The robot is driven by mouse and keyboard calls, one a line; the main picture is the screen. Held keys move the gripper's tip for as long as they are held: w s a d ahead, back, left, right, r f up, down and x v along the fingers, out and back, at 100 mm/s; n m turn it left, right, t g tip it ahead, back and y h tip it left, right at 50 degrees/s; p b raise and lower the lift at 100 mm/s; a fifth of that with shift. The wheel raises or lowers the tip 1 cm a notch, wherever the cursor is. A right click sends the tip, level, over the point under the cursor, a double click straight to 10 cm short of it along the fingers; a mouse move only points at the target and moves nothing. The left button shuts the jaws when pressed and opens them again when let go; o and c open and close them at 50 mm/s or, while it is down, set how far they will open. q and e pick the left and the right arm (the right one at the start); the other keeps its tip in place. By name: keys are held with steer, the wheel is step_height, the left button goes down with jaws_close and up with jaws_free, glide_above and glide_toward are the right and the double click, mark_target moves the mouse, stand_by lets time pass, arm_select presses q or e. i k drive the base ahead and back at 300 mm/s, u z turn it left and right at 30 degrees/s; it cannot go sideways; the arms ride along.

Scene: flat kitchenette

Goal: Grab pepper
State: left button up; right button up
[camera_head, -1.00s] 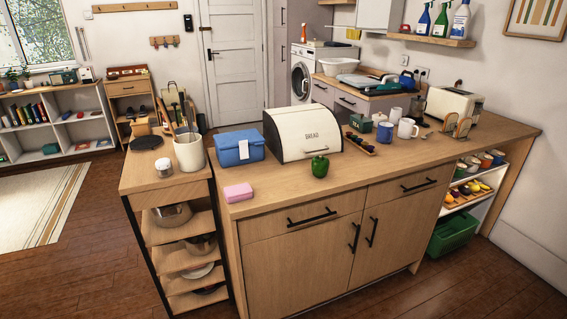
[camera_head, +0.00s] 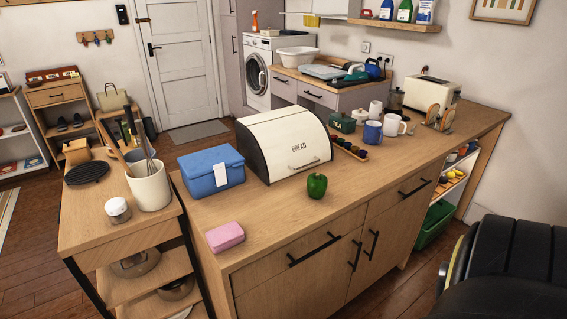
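A green bell pepper (camera_head: 317,186) stands upright on the wooden counter (camera_head: 262,213), near its front edge. It is just in front of the white bread box (camera_head: 287,143). Nothing covers the pepper. Neither of my grippers shows in the head view.
Left of the pepper are a blue box (camera_head: 211,171) and a pink block (camera_head: 225,236). Mugs (camera_head: 373,132), a wooden tray (camera_head: 349,149) and a toaster (camera_head: 429,94) stand to the right. A utensil crock (camera_head: 150,187) is on the left shelf unit. Counter around the pepper's front is clear.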

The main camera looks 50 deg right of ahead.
mark_target(317, 183)
steer(key=z, duration=0.55)
steer(key=i, duration=0.9)
steer(key=z, duration=0.9)
